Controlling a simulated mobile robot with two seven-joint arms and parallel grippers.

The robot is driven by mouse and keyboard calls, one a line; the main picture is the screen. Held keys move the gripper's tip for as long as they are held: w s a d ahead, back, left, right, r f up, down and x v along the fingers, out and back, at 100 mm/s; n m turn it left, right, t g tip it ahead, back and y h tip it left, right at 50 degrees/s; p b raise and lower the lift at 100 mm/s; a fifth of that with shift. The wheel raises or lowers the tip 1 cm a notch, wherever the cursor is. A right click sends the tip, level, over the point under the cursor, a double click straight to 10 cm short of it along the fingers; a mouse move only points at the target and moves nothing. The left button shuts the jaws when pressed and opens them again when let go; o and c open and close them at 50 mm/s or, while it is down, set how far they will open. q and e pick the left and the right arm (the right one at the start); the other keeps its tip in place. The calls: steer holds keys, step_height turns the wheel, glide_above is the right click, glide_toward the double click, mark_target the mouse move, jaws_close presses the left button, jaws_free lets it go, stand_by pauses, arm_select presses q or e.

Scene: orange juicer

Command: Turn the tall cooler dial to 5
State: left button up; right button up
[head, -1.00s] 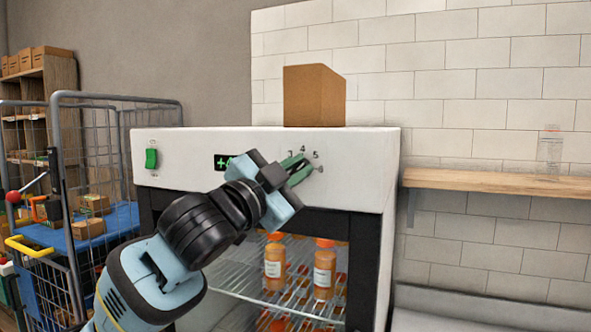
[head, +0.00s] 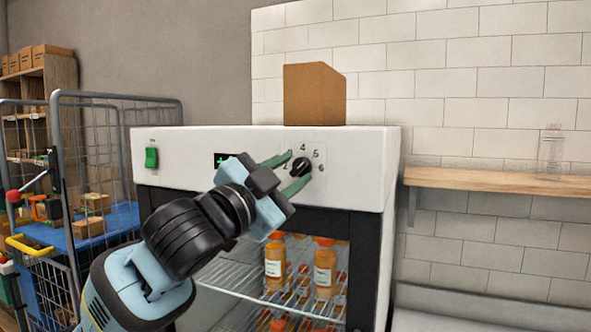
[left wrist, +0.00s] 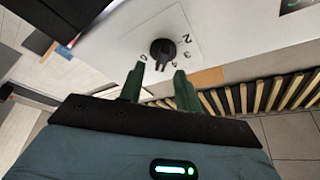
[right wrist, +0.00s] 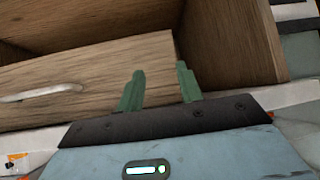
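The tall cooler (head: 365,165) has a white top panel with a black round dial (head: 300,166) and the printed numbers 4, 5 and 6 readable around it. The dial also shows in the left wrist view (left wrist: 163,50), where its ridge seems to point between the fingers, roughly near 4 or 5; I cannot tell exactly. My left gripper (head: 299,165) is open, its green fingertips spread either side of the dial in the head view. In the left wrist view its fingertips (left wrist: 159,69) stop short of the dial. My right gripper (right wrist: 160,72) is open and empty.
A cardboard box (head: 314,95) stands on the cooler. A green switch (head: 151,158) is on the panel's left. Orange bottles (head: 325,268) stand inside below. A wooden shelf (head: 490,181) is at right, a cage cart (head: 100,215) at left. A wooden drawer (right wrist: 90,85) faces my right gripper.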

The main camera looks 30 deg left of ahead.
arm_select(q)
steer(key=v, duration=0.6)
stand_by(0.4)
steer(key=w+d+f+n+g, duration=0.1)
steer(key=w+f, duration=0.2)
steer(key=f, duration=0.6)
steer(key=w+f+n+g, duration=0.2)
steer(key=w+f, duration=0.2)
steer(key=f, duration=0.4)
step_height(320, 180, down, 20)
steer(key=s+n+g+y, duration=0.1)
steer(key=n+g, duration=0.1)
steer(key=s+d+f+n+g+y, duration=0.1)
steer(key=s+d+f+n+g, duration=0.1)
steer(key=s+f, duration=1.1)
steer(key=s+d+f+n+g, duration=0.2)
steer(key=s+f+g, duration=0.2)
steer(key=s+f, duration=1)
step_height(320, 180, down, 4)
steer(key=shift+s+f+n+y, duration=0.2)
steer(key=shift+s+n+y, duration=0.1)
steer(key=shift+n+y, duration=0.1)
